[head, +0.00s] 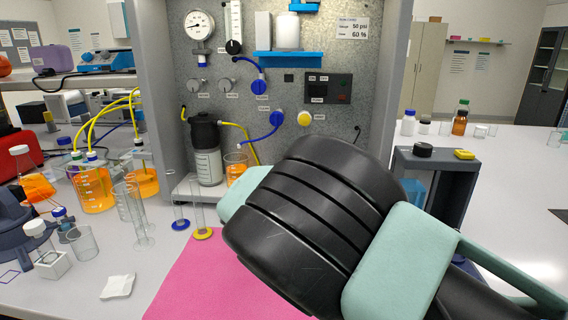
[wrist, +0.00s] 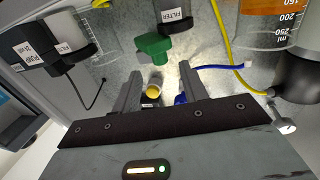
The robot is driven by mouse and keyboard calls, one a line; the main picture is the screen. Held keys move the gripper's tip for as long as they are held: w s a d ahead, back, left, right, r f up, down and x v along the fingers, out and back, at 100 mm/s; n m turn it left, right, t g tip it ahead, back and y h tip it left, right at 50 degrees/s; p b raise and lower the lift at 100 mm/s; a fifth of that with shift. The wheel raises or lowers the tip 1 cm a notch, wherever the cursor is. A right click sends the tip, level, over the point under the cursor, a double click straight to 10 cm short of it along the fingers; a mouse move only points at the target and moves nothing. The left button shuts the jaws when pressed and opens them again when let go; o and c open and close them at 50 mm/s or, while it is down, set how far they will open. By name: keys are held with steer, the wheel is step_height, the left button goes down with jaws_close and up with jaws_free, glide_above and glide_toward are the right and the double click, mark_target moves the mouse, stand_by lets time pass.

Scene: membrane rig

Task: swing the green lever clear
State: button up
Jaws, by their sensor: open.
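The green lever (wrist: 153,46) shows in the wrist view, just beyond my fingertips and close to a dark fitting labelled FILTER (wrist: 176,14). My gripper (wrist: 161,72) is open, with its two dark fingers apart and nothing held between them. The lever appears ahead of the gap between the fingers; I see no contact. In the head view my arm covers the lever and my gripper, so neither can be made out there.
The metal rig panel (head: 345,60) carries a gauge (head: 199,25), a yellow knob (head: 305,118), blue valves and tubes. Near the fingers in the wrist view are a yellow knob (wrist: 153,92), a blue tube (wrist: 222,67) and a yellow tube (wrist: 224,45). Glassware crowds the bench left.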

steer(key=shift+x, duration=2.15)
steer(key=shift+c, duration=0.2)
jaws_close()
steer(key=shift+d+f, duration=0.1)
